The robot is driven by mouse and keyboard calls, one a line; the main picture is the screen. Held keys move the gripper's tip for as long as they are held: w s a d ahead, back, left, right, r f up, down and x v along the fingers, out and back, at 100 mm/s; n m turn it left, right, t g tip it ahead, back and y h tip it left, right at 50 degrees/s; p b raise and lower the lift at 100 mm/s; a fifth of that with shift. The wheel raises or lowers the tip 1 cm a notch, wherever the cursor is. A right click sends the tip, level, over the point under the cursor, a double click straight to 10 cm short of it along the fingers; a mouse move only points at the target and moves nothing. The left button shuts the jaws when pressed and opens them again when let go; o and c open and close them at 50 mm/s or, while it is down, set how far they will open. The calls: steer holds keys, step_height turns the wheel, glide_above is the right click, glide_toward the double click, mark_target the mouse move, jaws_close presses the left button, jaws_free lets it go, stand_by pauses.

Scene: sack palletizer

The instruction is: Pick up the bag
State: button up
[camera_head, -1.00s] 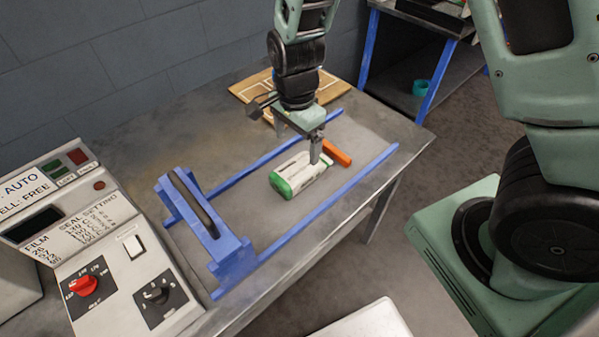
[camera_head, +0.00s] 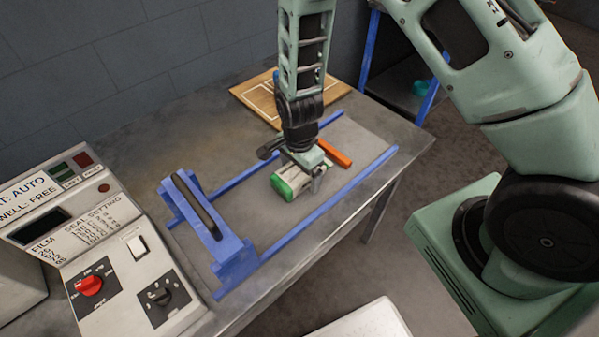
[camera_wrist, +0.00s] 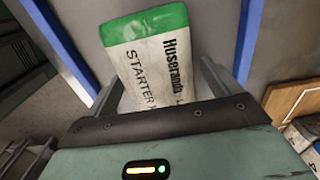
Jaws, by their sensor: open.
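The bag (camera_head: 289,180) is small and white with a green end. It lies on the grey table between two blue rails. My gripper (camera_head: 304,181) is over its far end, pointing down, and hides part of it. In the wrist view the bag (camera_wrist: 148,55) shows its green edge and the printed words "Huseranda" and "STARTER". The fingers of my gripper (camera_wrist: 163,88) are open, one on each side of the bag. A gap shows beside the right finger; I cannot tell whether the left one touches.
An orange block (camera_head: 335,153) lies just right of the bag. A blue sealing frame with a dark bar (camera_head: 212,225) stands at the left end of the rails. A wooden board (camera_head: 259,92) lies behind. A control panel (camera_head: 112,257) stands at the front left.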

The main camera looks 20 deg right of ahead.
steer(key=c, duration=1.5)
